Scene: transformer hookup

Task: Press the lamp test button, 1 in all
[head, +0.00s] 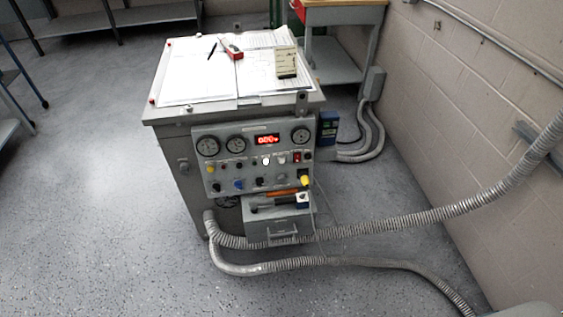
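The control panel (258,158) is on the front of a grey cabinet (170,140) in the middle of the head view. It carries round gauges, a red lit digital display (267,140), a row of small buttons and lamps, and a row of knobs below. A bright white round button or lamp (266,161) is in the upper row, with a red one (297,157) to its right. The labels are too small to read, so I cannot tell which is the lamp test button. Neither of my grippers is in view.
Papers (190,75), a pen and a red-and-white tool (231,49) lie on the cabinet top. A grey drawer box (278,228) stands below the panel. Grey ribbed conduits (400,225) cross the front right.

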